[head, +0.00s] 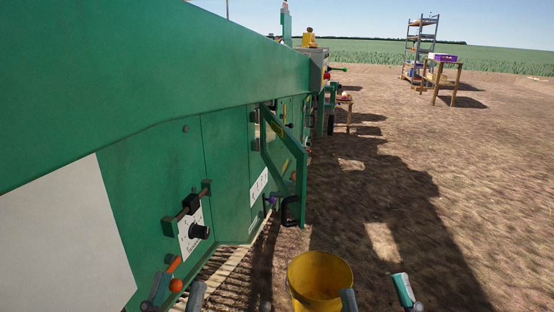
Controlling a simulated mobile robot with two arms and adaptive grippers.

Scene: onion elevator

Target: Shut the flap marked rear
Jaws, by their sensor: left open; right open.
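A green flap (299,172) stands out from the side of the long green machine (227,165), open at an angle. A black handle (290,211) is at its lower end. A white label (258,187) with dark letters shows by the flap; I cannot read it surely. My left gripper (178,292) is open at the bottom left edge, with only its fingertips showing. My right gripper (376,296) is open at the bottom, right of a yellow bucket. Both grippers look empty and are well short of the flap.
The yellow bucket (320,280) is close in front, between my grippers. A shelf rack (419,50) and a table (441,60) stand far off. Bare soil on the right is free.

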